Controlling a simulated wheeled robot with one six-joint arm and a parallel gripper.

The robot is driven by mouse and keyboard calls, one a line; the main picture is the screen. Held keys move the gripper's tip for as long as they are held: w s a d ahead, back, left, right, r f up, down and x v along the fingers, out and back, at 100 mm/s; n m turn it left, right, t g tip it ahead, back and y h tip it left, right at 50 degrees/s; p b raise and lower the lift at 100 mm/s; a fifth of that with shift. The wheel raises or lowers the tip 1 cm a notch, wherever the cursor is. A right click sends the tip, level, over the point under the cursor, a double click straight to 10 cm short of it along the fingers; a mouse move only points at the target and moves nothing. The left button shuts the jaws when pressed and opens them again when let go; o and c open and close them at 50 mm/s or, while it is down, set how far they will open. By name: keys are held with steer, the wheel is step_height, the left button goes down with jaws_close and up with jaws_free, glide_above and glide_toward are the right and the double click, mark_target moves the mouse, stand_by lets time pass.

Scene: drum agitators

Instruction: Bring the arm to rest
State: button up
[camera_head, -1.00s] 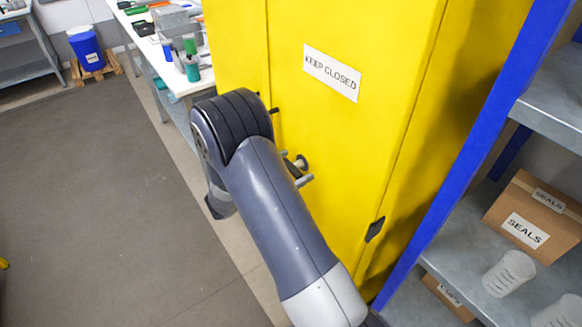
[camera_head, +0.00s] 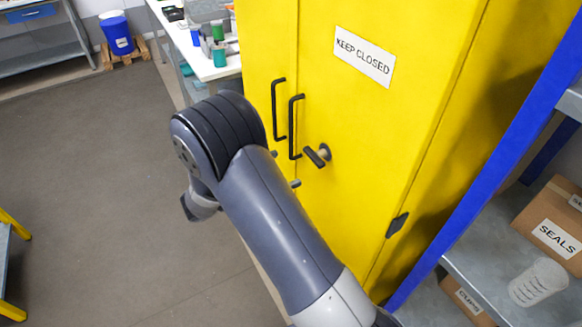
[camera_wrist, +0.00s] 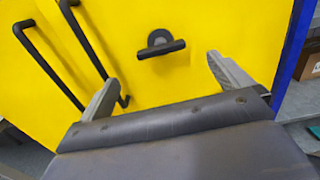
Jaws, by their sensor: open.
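My arm (camera_head: 270,215) reaches up in front of a yellow cabinet (camera_head: 370,130) in the head view, its bent joint to the left of the cabinet handles. In the wrist view my gripper (camera_wrist: 166,80) is open, its two grey fingers apart with nothing between them. The fingers point toward the yellow cabinet front. A black T-shaped latch (camera_wrist: 160,45) on the door shows between and beyond the fingertips. Two long black handles (camera_wrist: 48,65) are to the left. In the head view the gripper is mostly hidden behind the arm.
The cabinet doors look shut, with a "KEEP CLOSED" label (camera_head: 364,56). A blue-posted shelf (camera_head: 490,150) with a "SEALS" box (camera_head: 555,235) stands close on the right. A white table (camera_head: 205,65) is behind. Open floor (camera_head: 90,200) lies to the left. A yellow-legged stand (camera_head: 14,225) is at far left.

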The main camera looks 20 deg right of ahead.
mark_target(310, 157)
steer(key=shift+a, duration=0.15)
steer(key=d+p, duration=0.1)
steer(key=d, duration=0.2)
steer(key=w+d+p, duration=0.1)
steer(key=d, duration=0.3)
steer(key=w+d+p, duration=0.1)
steer(key=d, duration=0.2)
steer(key=shift+d+r, duration=0.1)
steer(key=shift+d, duration=0.3)
steer(key=shift+m, duration=0.4)
